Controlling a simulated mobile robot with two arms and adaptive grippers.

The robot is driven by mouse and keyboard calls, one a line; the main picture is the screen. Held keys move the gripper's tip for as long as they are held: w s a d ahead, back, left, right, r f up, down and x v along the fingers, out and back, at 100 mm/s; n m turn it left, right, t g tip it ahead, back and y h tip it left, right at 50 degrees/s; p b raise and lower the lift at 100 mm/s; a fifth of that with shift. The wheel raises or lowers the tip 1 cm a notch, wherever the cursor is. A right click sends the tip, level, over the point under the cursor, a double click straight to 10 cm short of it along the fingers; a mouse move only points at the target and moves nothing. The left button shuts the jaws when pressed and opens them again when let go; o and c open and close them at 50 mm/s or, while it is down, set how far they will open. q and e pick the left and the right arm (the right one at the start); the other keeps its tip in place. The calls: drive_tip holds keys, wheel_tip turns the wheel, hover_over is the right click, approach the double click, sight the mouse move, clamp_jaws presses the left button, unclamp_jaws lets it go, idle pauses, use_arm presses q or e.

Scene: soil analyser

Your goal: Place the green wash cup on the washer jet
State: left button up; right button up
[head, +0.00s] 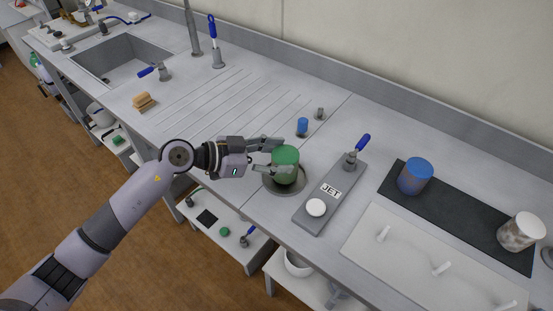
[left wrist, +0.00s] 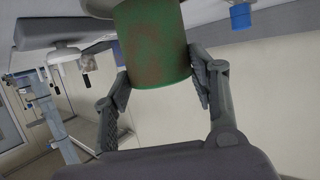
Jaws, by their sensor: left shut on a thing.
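The green wash cup (head: 287,163) is between the fingers of my left gripper (head: 276,157), which is shut on its sides. The cup is over a round, dark-rimmed metal recess (head: 300,187) in the counter, beside the grey plate marked JET (head: 326,205). I cannot tell whether the cup touches the recess. In the left wrist view the cup (left wrist: 152,45) shows brownish stains on its green wall, with a finger on each side. The cup hides the middle of the recess. My right gripper is not in view.
The JET plate carries a white round button (head: 316,208) and a blue-handled lever (head: 359,149). A small blue-topped fitting (head: 302,127) stands behind the cup. A blue-brown cup (head: 415,176) and a whitish cup (head: 521,231) stand on a dark mat (head: 463,207). The ribbed drainboard (head: 205,105) is mostly clear.

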use_arm(q)
drive_tip(key=shift+f, duration=0.6)
drive_tip(key=o, duration=1.1)
drive_tip(key=shift+f, duration=0.1)
drive_tip(key=shift+b+v, duration=0.7)
drive_tip(key=shift+v, duration=5.4)
